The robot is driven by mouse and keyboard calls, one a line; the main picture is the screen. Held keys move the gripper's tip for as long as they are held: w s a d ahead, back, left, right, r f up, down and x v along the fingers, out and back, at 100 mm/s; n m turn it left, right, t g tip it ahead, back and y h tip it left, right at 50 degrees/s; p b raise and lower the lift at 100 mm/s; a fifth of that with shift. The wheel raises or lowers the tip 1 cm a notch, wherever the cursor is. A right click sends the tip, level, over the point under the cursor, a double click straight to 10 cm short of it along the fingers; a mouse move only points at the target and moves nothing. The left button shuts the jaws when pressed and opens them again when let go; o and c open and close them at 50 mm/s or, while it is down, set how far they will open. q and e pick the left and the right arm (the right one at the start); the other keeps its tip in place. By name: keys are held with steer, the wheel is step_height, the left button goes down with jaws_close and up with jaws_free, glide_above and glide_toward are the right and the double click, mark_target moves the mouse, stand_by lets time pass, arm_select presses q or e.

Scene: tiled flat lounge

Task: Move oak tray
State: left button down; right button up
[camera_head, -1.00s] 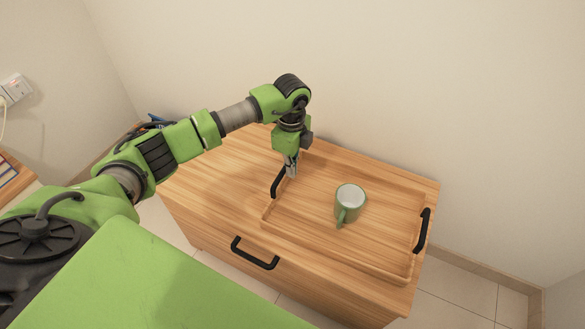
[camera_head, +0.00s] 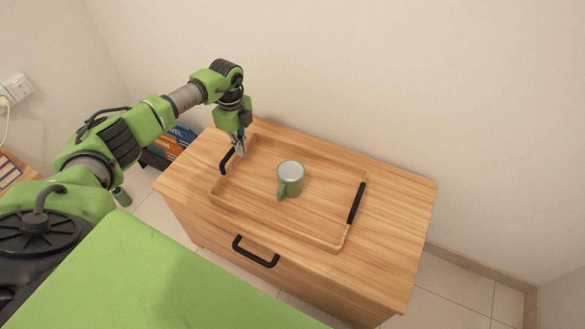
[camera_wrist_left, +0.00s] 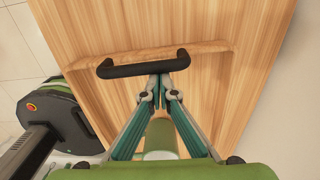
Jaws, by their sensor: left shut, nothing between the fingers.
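The oak tray (camera_head: 300,232) is a shallow wooden tray lying flat on a wooden cabinet top. It has a black handle at its left end (camera_head: 227,161) and another at its right end (camera_head: 356,203). A green mug (camera_head: 290,181) with a pale inside stands upright in it. My left gripper (camera_head: 240,151) points down, shut and empty, beside the left handle on the tray's inner side. In the left wrist view, the fingertips (camera_wrist_left: 160,84) are close to the black handle (camera_wrist_left: 143,63); I cannot tell whether they touch it. My right gripper is not in view.
The cabinet (camera_head: 395,225) has bare top to the right of the tray and a black drawer handle (camera_head: 255,252) in front. A wall stands close behind. Books (camera_head: 172,143) stand beyond its left side. A wall socket (camera_head: 14,90) is at far left.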

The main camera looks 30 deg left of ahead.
arm_select(q)
step_height(320, 180, up, 12)
stand_by(0.6)
steer(key=shift+s+f, duration=0.1)
